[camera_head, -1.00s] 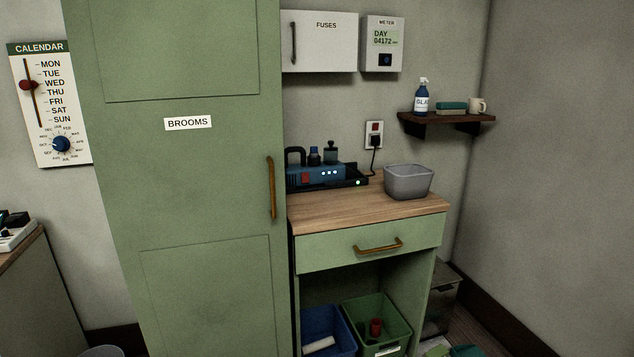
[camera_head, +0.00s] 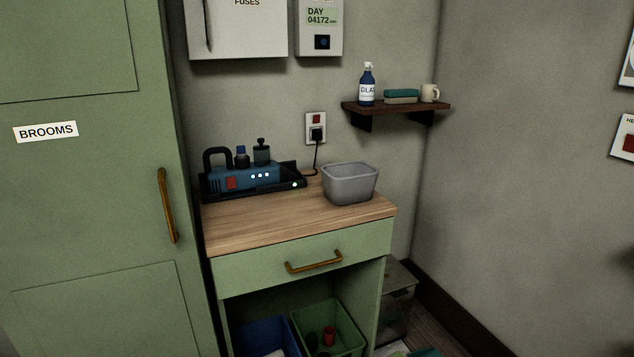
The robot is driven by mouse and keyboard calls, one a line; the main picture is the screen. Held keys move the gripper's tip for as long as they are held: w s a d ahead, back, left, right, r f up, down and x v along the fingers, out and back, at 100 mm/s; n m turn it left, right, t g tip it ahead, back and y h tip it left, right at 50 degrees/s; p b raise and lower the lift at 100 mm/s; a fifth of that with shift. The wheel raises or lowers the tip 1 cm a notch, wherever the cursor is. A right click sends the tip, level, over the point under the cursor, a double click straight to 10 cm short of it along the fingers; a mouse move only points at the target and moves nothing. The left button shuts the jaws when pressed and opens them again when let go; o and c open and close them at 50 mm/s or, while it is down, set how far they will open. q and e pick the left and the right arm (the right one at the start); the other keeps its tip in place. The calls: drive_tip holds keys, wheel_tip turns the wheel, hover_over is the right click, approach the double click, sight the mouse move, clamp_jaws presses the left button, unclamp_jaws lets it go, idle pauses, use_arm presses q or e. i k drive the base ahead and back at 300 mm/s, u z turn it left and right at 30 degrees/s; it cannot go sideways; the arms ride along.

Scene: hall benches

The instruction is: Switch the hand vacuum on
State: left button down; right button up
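A blue hand vacuum (camera_head: 252,177) with a black handle lies on a dark charging dock (camera_head: 290,186) at the back left of the wooden bench top. Neither of my grippers is in view.
A grey tub (camera_head: 349,184) stands on the bench right of the dock. The front of the wooden top (camera_head: 285,223) is clear. The tall green broom cupboard (camera_head: 95,220) stands at the left. A shelf (camera_head: 395,108) with a bottle, sponge and mug is on the wall.

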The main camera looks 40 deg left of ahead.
sight(231, 184)
drive_tip(key=z, duration=0.15)
drive_tip(key=i, duration=0.95)
drive_tip(key=u, duration=1)
drive_tip(key=i, duration=0.65)
drive_tip(key=u, duration=0.75)
